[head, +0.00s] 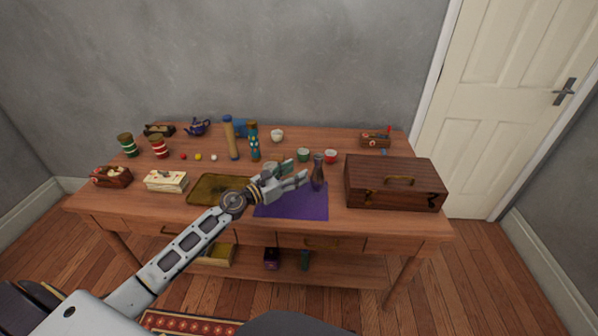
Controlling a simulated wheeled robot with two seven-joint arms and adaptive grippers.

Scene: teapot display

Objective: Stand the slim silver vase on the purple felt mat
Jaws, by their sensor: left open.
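The slim silver vase (318,173) is upright, and its base appears to rest on the back right part of the purple felt mat (292,206). The mat lies flat near the front of the table. My left gripper (301,179) is open just to the left of the vase, above the mat, with its fingers pointing toward the vase. The fingers hold nothing that I can see; whether a fingertip touches the vase is too small to tell. My left arm and gripper hide the mat's back left part. My right gripper is not in view.
A brown wooden chest (394,183) stands close to the right of the vase. A dark gold tray (217,189) lies left of the mat. Small cups, including a green one (303,154) and a red one (330,156), stand behind. Tall bottles (253,142) stand further back left.

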